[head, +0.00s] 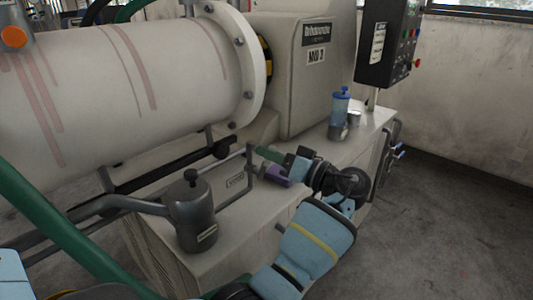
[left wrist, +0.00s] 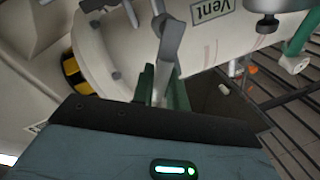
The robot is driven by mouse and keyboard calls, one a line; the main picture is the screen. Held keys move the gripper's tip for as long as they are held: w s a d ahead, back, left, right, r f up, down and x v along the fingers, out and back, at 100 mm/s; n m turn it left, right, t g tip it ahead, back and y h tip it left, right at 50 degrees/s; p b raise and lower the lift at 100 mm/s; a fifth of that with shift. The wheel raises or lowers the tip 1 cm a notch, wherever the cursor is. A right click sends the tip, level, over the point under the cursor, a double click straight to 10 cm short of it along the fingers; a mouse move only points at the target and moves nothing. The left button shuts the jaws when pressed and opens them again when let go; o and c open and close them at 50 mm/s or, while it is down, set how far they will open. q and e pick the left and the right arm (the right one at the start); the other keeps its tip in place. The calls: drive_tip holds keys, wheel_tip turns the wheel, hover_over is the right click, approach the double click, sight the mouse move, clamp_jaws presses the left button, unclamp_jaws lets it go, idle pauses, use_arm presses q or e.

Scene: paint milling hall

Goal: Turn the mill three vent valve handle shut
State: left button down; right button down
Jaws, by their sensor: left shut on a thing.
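In the left wrist view the grey handle (left wrist: 170,45) runs down between the green fingers of my left gripper (left wrist: 161,88), and the Vent plate (left wrist: 211,10) shows at the top. The gripper hides part of the handle and its joint. My right gripper is not in view.
The mill drum (head: 110,90) and its bolted flange (head: 246,55) rise behind the gripper. A grey lidded pot (head: 192,215) stands at the front left of the base. A blue bottle (head: 339,107) and a control box (head: 385,45) are at the right. Bare floor lies at far right.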

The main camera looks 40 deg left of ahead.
use_arm(q)
drive_tip(key=m, duration=0.1)
drive_tip(key=w+m, duration=0.1)
drive_tip(key=m, duration=0.1)
drive_tip(key=shift+f+t, duration=0.3)
drive_tip(key=shift+w+d+f+m+t+y+p, duration=0.2)
drive_tip(key=shift+f+m+t+p, duration=0.35)
drive_tip(key=shift+m, duration=1.2)
drive_tip(key=shift+w+a+f+m+t+y+p, duration=0.15)
drive_tip(key=shift+w+f+m+t+p, duration=0.35)
drive_tip(key=shift+m, duration=1.3)
drive_tip(key=shift+w+d+f+m+t+y+p, duration=0.15)
drive_tip(key=shift+f+m+t+p, duration=0.35)
drive_tip(key=shift+m, duration=1.25)
drive_tip(key=shift+s+a+f, duration=0.1)
drive_tip(key=shift+f, duration=0.2)
drive_tip(key=c, duration=1.5)
unclamp_jaws()
drive_tip(key=shift+o, duration=0.2)
